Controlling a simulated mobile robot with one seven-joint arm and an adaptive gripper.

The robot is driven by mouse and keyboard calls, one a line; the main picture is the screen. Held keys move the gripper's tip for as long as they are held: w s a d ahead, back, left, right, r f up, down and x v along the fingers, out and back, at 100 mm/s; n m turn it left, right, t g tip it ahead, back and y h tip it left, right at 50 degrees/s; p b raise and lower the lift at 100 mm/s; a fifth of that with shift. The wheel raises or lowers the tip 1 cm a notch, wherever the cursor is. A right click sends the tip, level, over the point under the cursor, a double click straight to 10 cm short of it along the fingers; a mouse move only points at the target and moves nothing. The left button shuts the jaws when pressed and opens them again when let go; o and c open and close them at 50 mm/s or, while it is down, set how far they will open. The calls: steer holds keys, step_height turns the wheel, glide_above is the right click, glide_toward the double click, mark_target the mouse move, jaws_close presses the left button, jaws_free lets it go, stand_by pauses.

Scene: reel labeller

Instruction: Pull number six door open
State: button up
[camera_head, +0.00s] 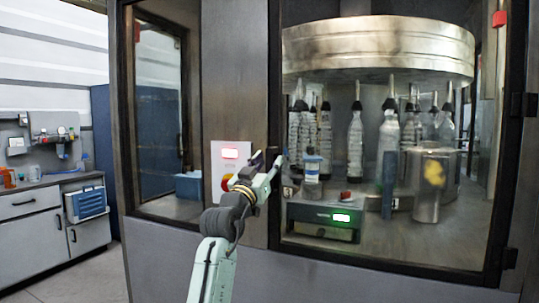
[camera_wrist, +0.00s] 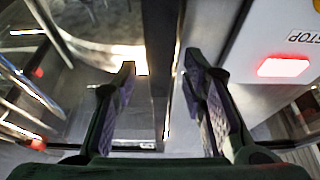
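The large glass door (camera_head: 400,262) has a black frame and dark hinge-like blocks on its right side. No number six is readable on it. My gripper (camera_head: 268,163) is at the door's left frame edge, beside the steel post. In the wrist view my gripper (camera_wrist: 158,75) has its two fingers apart, one on each side of a dark vertical frame strip (camera_wrist: 158,35). I cannot tell whether either finger touches it. No separate handle is clear; my gripper may hide one.
Behind the glass are bottles (camera_head: 356,143) and a box with a green display (camera_head: 325,219). A workbench (camera_head: 50,205) stands far left.

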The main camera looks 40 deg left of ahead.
steer(key=shift+w+a+r, duration=0.1)
steer(key=shift+w+r, duration=0.15)
steer(key=shift+w, duration=0.45)
steer(key=shift+c, duration=0.4)
jaws_close()
